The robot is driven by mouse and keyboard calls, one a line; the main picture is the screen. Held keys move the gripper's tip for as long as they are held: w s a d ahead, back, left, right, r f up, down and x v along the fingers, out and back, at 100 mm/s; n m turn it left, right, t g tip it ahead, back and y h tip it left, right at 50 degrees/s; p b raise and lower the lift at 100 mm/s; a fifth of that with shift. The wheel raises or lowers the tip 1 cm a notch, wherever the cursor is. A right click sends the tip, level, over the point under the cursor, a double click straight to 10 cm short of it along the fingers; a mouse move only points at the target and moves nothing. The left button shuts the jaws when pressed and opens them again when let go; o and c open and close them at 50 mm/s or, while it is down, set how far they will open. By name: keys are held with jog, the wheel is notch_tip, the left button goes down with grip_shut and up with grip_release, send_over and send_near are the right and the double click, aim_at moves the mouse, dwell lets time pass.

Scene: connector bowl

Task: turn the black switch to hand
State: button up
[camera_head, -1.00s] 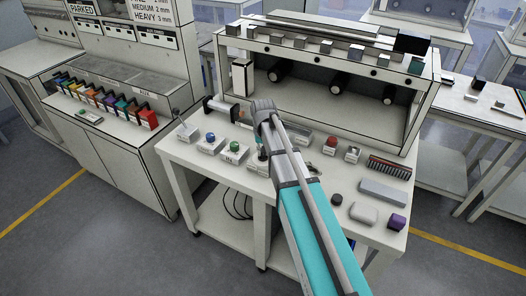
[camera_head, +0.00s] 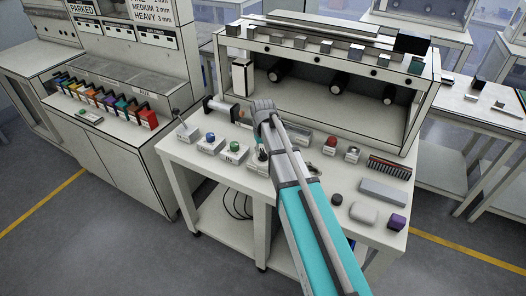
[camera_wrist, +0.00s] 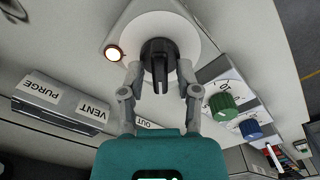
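The black switch (camera_wrist: 158,62) is a dark knob with a raised grip on a round white plate (camera_wrist: 190,30), in the middle of the wrist view. My gripper (camera_wrist: 160,70) has one finger on each side of the switch. The fingers look spread, with a gap beside the grip, and I see no clear contact. In the head view my gripper (camera_head: 262,153) points down at the bench beside the green knob, small and partly behind my wrist. The switch cannot be made out there. Markings around the switch are not readable.
A lit lamp (camera_wrist: 115,53) sits left of the switch. A green knob (camera_wrist: 222,105) and a blue knob (camera_wrist: 250,129) are to the right. A block labelled PURGE and VENT (camera_wrist: 62,103) lies to the left. Several small items occupy the bench's right side, including a purple block (camera_head: 397,222).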

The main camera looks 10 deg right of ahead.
aim_at(263, 151)
jog(key=shift+m, duration=0.3)
dwell(0.4)
jog(key=m, duration=0.8)
notch_tip(263, 151, up, 14)
jog(key=p, duration=1.4)
jog(key=s+d+f+n+b, duration=0.1)
jog(key=s+f+n+b, duration=0.2)
jog(key=s, duration=0.7)
jog(key=s+d+f+n+b, duration=0.2)
jog(key=s+f+n+b, duration=0.2)
jog(key=s+f+b, duration=0.4)
jog(key=shift+s+d, duration=0.3)
jog(key=shift+s, duration=0.6)
dwell(0.9)
